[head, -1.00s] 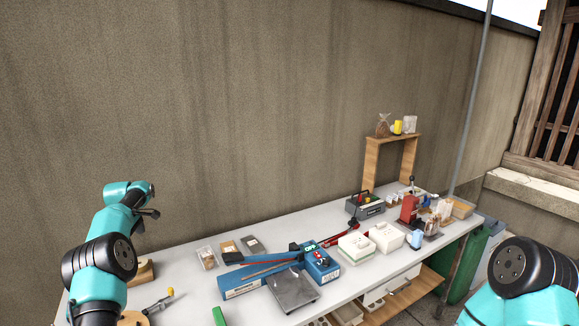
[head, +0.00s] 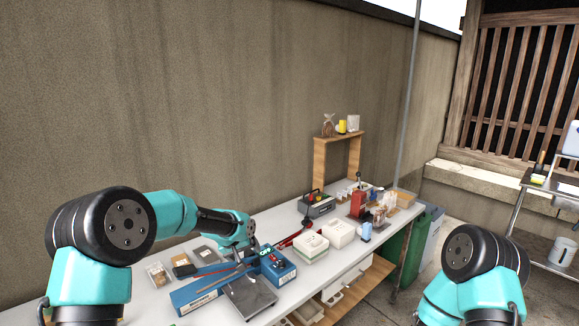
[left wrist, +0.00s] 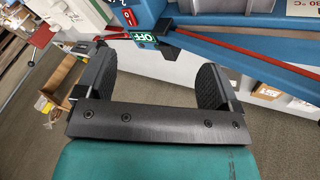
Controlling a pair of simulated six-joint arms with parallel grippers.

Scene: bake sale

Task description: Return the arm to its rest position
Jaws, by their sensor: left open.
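My left arm (head: 175,213) is teal and black and reaches in from the left, out over the table. My left gripper (head: 250,243) is open, above or beside the blue sealer (head: 200,294) with its long arm; the exact gap cannot be told. In the left wrist view the gripper (left wrist: 152,75) shows two dark fingers spread apart with nothing held between them. The blue sealer arm (left wrist: 240,62) with a red strip and a green OFF label lies beyond the fingers. My right arm (head: 475,260) shows at the lower right; its gripper is out of view.
The white table (head: 290,228) holds a dark flat plate (head: 250,298), white boxes (head: 311,246), a grey toolbox-like case (head: 316,206) and a red press (head: 358,203). A wooden shelf (head: 338,137) stands behind. A green bin (head: 405,243) stands at the table's right end.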

